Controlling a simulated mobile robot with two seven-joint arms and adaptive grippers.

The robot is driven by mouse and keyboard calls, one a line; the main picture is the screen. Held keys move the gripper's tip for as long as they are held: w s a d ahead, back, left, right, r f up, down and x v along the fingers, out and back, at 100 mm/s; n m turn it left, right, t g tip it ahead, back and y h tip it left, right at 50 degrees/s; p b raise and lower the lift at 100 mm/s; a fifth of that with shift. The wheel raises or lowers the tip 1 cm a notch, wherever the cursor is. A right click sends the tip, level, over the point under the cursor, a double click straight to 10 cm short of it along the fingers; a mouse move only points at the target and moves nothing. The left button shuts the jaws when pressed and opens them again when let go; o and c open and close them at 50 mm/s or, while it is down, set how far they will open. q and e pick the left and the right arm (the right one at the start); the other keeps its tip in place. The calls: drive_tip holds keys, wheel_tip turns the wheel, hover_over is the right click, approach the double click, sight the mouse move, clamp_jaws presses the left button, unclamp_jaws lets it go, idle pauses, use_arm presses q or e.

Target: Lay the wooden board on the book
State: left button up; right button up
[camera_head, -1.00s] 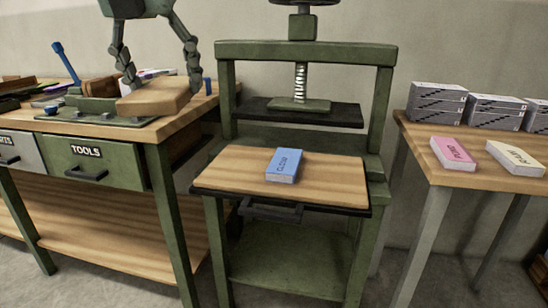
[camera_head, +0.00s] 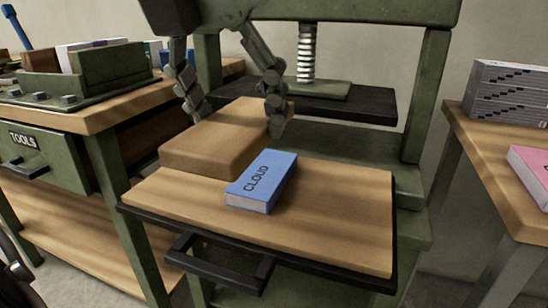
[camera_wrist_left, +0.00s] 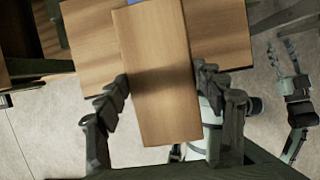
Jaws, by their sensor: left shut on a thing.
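The wooden board (camera_head: 222,128) is a thick, light brown block. My left gripper (camera_head: 232,112) is shut on it, with one finger on each side. The board is over the left back part of the press bed, left of the book; whether it touches the bed is unclear. The blue book (camera_head: 262,181), marked CLOUD, lies flat on the bed. In the left wrist view the board (camera_wrist_left: 158,75) runs between the fingers of my left gripper (camera_wrist_left: 160,88), and a blue sliver of the book (camera_wrist_left: 134,2) shows at the top. What looks like my right gripper (camera_wrist_left: 298,95) is at the right there.
The green press has a wooden bed (camera_head: 330,220), a dark plate (camera_head: 365,103) and a screw (camera_head: 307,52) behind it. A tool bench (camera_head: 105,112) is at left. A table (camera_head: 490,150) at right holds a pink book (camera_head: 532,172) and a grey stack (camera_head: 508,92).

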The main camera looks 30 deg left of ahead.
use_arm(q)
hover_over(266, 168)
drive_tip(key=s, duration=0.2)
drive_tip(key=f, duration=0.6)
drive_tip(key=shift+w+d+f, duration=0.15)
drive_tip(key=shift+w+d, duration=0.05)
drive_tip(key=shift+w, duration=0.05)
wheel_tip(266, 168, down, 4)
drive_tip(key=shift+r, duration=0.15)
use_arm(e)
drive_tip(key=shift+w+a+r+t+y, duration=0.1)
drive_tip(key=shift+a+r+t+y, duration=0.1)
drive_tip(key=shift+a+r+t, duration=0.3)
drive_tip(key=shift+w+a+r+t+y, duration=0.1)
drive_tip(key=shift+a+r+y, duration=0.15)
drive_tip(key=shift+r, duration=0.45)
use_arm(q)
drive_tip(key=shift+b, duration=0.3)
use_arm(e)
drive_tip(key=shift+a+r, duration=0.1)
use_arm(q)
drive_tip(key=o, duration=1.3)
use_arm(e)
drive_tip(key=shift+w+a+r+t+y, duration=0.15)
drive_tip(key=shift+a+r+t, duration=0.2)
drive_tip(key=shift+r, duration=0.25)
drive_tip(key=shift+s+a+r+t+y, duration=0.1)
drive_tip(key=shift+a+r+t, duration=0.2)
drive_tip(key=shift+r, duration=0.25)
